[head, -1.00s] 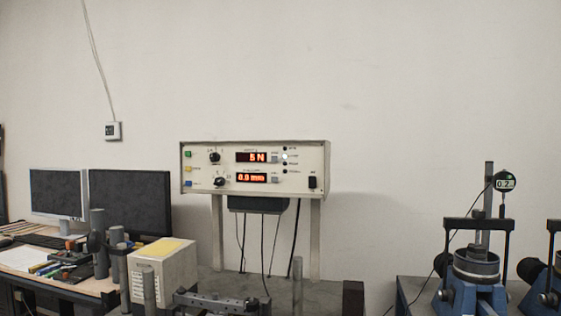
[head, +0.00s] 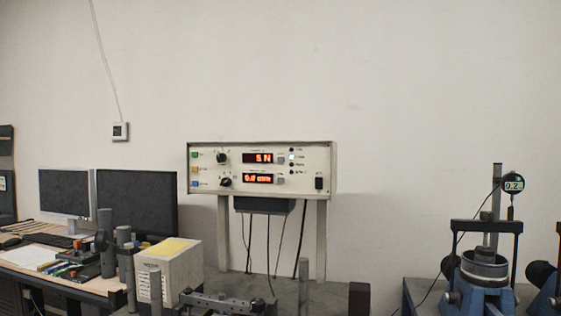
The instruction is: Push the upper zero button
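A cream control panel (head: 300,185) stands on two posts in front of the wall. Its upper red display (head: 263,158) reads about 5 N, and a lower red display (head: 258,179) shows blurred digits. A small grey upper button (head: 281,160) sits just right of the upper display; its label is too small to read. A similar lower button (head: 281,181) sits right of the lower display. Two black knobs are left of the displays, the upper knob (head: 222,158) and the lower knob (head: 226,182). Neither of my grippers is in view.
A desk at left holds two dark monitors (head: 136,202) and several small items. Blue fixtures with a dial gauge (head: 513,184) stand at right.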

